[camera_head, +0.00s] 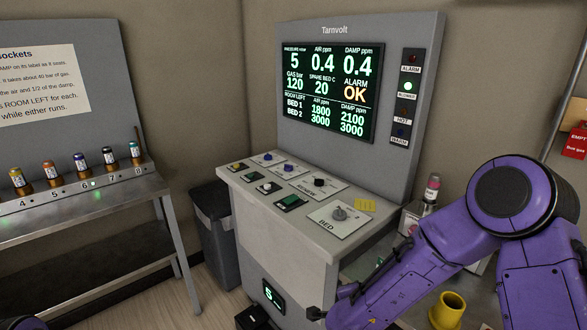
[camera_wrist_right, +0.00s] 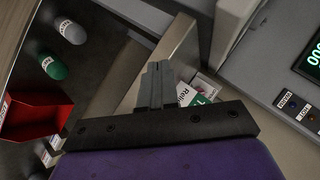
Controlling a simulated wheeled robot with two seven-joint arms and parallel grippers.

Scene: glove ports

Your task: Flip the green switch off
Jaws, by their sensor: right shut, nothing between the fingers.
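My right arm comes in from the right, in front of and below the console top. Its dark end (camera_head: 316,313) is low, well apart from the green plate. In the right wrist view my right gripper (camera_wrist_right: 156,80) is shut and empty. My left gripper is not visible.
A lit screen (camera_head: 328,93) stands behind. A red bin (camera_wrist_right: 35,114) and bottles show in the wrist view. A rack table (camera_head: 85,204) and dark bin (camera_head: 215,225) stand left.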

